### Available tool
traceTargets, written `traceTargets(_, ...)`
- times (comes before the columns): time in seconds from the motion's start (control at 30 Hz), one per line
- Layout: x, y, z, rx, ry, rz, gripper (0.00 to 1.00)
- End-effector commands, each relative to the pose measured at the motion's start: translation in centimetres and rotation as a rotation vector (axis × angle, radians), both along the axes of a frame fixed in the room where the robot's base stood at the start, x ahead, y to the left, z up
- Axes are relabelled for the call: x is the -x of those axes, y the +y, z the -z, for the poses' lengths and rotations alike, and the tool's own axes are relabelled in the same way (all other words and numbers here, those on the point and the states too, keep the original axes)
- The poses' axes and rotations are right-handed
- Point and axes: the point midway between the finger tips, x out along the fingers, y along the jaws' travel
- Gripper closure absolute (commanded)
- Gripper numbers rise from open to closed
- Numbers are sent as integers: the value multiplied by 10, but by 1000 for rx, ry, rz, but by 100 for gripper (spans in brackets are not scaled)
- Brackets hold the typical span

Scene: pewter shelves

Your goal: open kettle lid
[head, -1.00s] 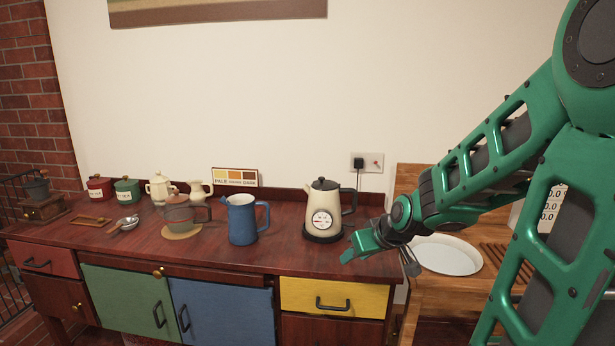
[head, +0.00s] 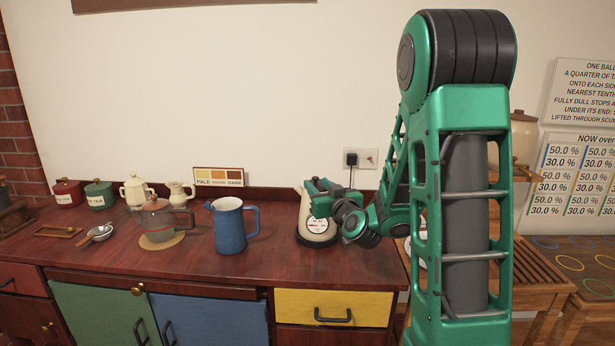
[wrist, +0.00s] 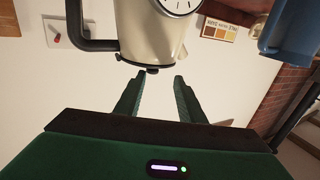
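The cream kettle (head: 317,228) with a round dial stands on the counter at the back right, partly behind my gripper (head: 314,195). In the wrist view the kettle (wrist: 150,30) appears upside down, with its black handle (wrist: 90,44) on the left. Its dark lid edge and small knob (wrist: 152,70) face my gripper (wrist: 160,76). The two green fingers are apart and nothing is held between them. The knob is close to the fingertips, near the left one; I see no clear contact. In the head view my gripper hides the lid.
A blue jug (head: 230,226) stands left of the kettle. A glass pot (head: 158,222) on a round mat is further left, with cream pots and red and green canisters (head: 99,194) behind. The counter front (head: 270,268) is clear. A wall socket (head: 360,158) is behind.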

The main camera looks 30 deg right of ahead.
Motion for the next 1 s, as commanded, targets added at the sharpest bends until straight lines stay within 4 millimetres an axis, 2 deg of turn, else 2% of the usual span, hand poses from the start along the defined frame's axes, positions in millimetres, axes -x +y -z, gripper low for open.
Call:
traceTargets(0.17,-18,-14,0,2,0,12,64)
traceTargets(0.4,-59,-29,1,3,2,19,64)
traceTargets(0.6,-84,-37,1,2,1,22,64)
traceTargets(0.8,-94,-39,1,1,0,23,64)
traceTargets(1.0,-95,-40,1,1,1,23,64)
